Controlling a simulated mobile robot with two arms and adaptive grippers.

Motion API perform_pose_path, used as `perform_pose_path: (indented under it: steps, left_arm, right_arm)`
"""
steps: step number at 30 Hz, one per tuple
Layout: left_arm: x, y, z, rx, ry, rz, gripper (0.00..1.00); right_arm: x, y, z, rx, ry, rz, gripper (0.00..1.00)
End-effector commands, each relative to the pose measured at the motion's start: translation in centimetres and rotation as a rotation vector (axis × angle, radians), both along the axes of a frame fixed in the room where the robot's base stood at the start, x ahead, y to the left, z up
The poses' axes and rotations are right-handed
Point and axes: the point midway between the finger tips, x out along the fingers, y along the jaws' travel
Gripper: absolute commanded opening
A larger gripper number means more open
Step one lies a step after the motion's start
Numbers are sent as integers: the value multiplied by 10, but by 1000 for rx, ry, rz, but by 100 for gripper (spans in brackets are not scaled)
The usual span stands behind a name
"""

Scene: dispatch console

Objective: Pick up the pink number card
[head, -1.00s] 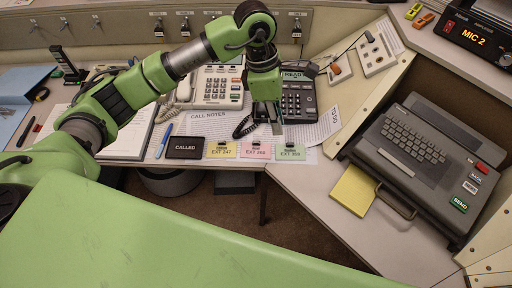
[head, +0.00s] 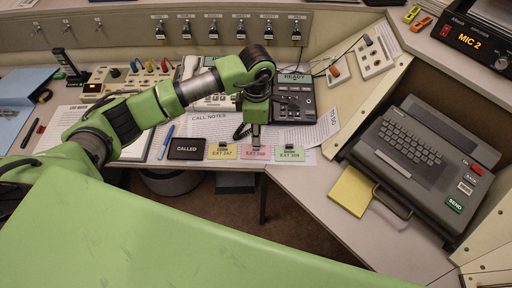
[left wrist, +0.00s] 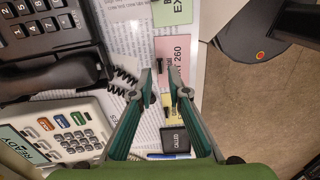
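The pink number card (head: 256,154), reading EXT 260, lies at the front edge of the desk between the yellow card (head: 223,153) and the green card (head: 290,154). My left gripper (head: 255,145) points down over the pink card's back edge and hides part of it. In the left wrist view the pink card (left wrist: 178,48) shows just beyond the fingertips, with its small black clip (left wrist: 160,68) between them. The left fingers (left wrist: 160,74) are open with nothing held. Whether they touch the card cannot be told. My right gripper is not in view.
The black CALLED block (head: 186,149) lies left of the cards. Behind are the call notes sheet (head: 213,127) and a dark phone (head: 293,98) with a coiled cord. A keyboard terminal (head: 420,160) and yellow pad (head: 352,190) are to the right.

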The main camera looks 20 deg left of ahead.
Motion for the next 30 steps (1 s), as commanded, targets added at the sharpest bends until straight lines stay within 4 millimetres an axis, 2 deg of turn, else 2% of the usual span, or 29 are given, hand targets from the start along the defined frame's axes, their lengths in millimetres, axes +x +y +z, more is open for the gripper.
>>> perform_pose_path:
  steps: [1, 4, 9, 14, 15, 17, 30]
  left_arm:
    - [-1, -3, -6, 0, 6, 1, 16]
    - [0, -4, -21, 0, 4, 1, 16]
    - [1, -4, -33, 0, 0, 0, 16]
    - [1, -4, -34, 0, 0, 0, 16]
    - [1, -4, -33, 0, 0, 0, 13]
    - [1, -4, -33, 0, 0, 0, 0]
    - [2, -4, -30, -1, -1, 0, 0]
  right_arm:
    - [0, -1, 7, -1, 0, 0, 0]
    - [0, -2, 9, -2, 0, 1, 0]
    - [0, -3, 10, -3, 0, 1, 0]
    - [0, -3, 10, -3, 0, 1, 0]
    - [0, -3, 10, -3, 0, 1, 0]
    - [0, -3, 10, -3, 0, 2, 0]
    - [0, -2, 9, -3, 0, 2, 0]
